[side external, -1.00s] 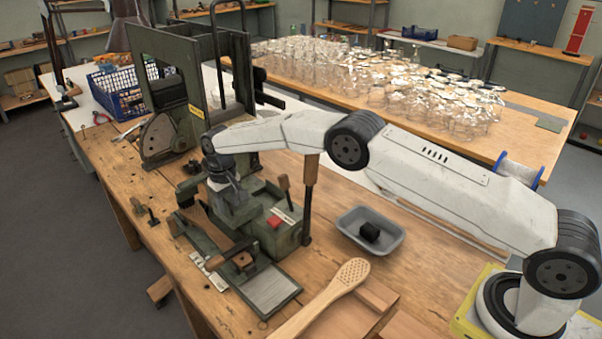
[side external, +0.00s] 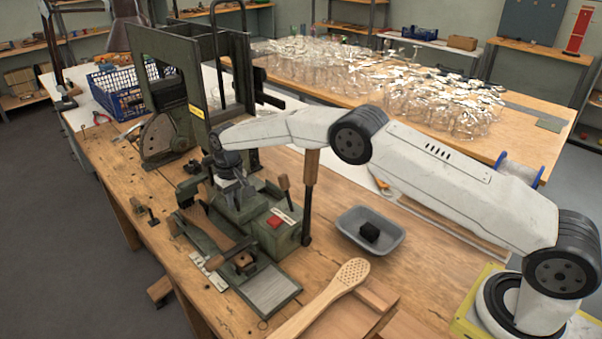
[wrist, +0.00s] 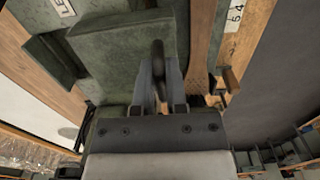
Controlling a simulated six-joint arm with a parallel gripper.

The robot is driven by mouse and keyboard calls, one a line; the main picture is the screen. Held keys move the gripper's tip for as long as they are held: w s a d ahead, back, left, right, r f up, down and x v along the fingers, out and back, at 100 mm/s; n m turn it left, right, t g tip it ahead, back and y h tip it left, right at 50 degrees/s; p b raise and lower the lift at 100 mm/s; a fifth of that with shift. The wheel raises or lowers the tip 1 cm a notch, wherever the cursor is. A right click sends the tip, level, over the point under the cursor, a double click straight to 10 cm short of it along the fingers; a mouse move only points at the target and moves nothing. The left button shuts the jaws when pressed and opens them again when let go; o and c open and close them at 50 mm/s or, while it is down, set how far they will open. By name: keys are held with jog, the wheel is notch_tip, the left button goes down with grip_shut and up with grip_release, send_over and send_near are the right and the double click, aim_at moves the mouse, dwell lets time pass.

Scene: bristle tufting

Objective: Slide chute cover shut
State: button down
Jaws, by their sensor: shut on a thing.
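The dark green tufting machine (side external: 263,235) stands on the wooden bench, with a red button (side external: 274,221) on its front block. My gripper (side external: 238,203) is low over the middle of this machine. In the wrist view my gripper (wrist: 160,92) points down, with its fingers close together around a dark upright handle (wrist: 158,52). The handle stands against a green metal part (wrist: 120,45), which looks like the chute cover. My gripper hides much of the chute area in the side view, so I cannot tell how far the cover is shut.
A grey tray (side external: 370,235) with a black block (side external: 370,232) sits right of the machine. A wooden brush body (side external: 318,298) lies at the bench front. A tall green frame (side external: 190,95) rises behind.

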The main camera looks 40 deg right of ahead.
aim_at(255, 197)
jog(key=shift+d, duration=3.4)
jog(key=c, duration=0.6)
grip_release()
jog(key=shift+c, duration=0.2)
jog(key=shift+r, duration=0.15)
notch_tip(255, 197, up, 10)
jog(key=shift+s, duration=0.1)
